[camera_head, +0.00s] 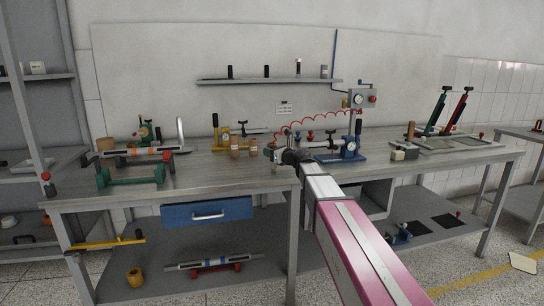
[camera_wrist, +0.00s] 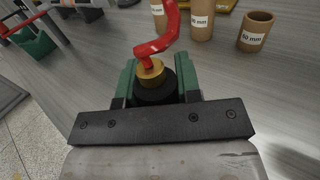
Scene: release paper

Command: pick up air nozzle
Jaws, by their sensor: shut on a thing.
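The air nozzle (camera_wrist: 153,86) shows in the wrist view as a black body with a brass fitting. A red hose (camera_wrist: 165,30) rises from the fitting. My gripper (camera_wrist: 157,82) is shut on the nozzle, with a green-padded finger on each side of it. The nozzle's lower end is hidden by the gripper. In the head view my gripper (camera_head: 279,152) is over the front middle of the workbench (camera_head: 225,172). The red coiled hose (camera_head: 322,112) runs from there up to a grey box (camera_head: 362,99) on the wall panel.
Labelled cardboard tubes (camera_wrist: 256,31) stand close beyond my gripper. A blue press (camera_head: 350,148) stands to its right, and a yellow device (camera_head: 222,137) stands to its left. A green stand (camera_head: 131,178) is farther left. The bench's front edge is close below my gripper.

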